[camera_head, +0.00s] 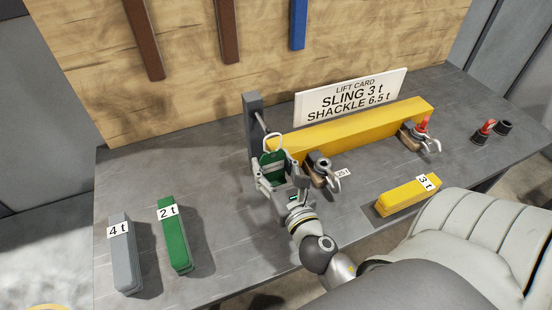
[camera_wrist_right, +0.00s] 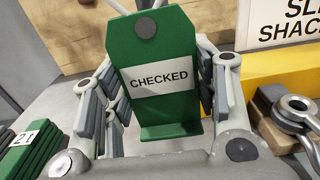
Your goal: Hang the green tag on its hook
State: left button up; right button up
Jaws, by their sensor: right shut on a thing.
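The green tag (camera_head: 272,160) has a white loop (camera_head: 273,142) at its top. In the right wrist view the tag (camera_wrist_right: 152,50) faces me nearly upright, with a white band reading CHECKED. My right gripper (camera_head: 282,178) is shut on the tag, with fingers on both sides of it. A grey post (camera_head: 251,105) with a short thin rod (camera_head: 261,124) stands just behind the tag, at the left end of the yellow beam. The loop appears close to the rod; I cannot tell whether they touch. My left gripper is not in view.
Green (camera_head: 176,245), grey (camera_head: 125,265) and yellow (camera_head: 402,200) weight-marked slings lie on the bench (camera_head: 215,195). Bench left of the post is clear.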

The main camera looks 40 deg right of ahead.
jog(key=shift+f+p+x, duration=0.15)
jog(key=shift+f+x, duration=0.05)
jog(key=shift+x, duration=0.65)
jog(key=shift+f+p+x, duration=0.1)
jog(key=shift+f+x, duration=0.05)
jog(key=shift+x, duration=0.75)
jog(key=shift+f+p+x, duration=0.15)
jog(key=shift+f+x, duration=0.05)
jog(key=shift+x, duration=0.65)
jog(key=o, duration=1)
jog(key=shift+v, duration=6)
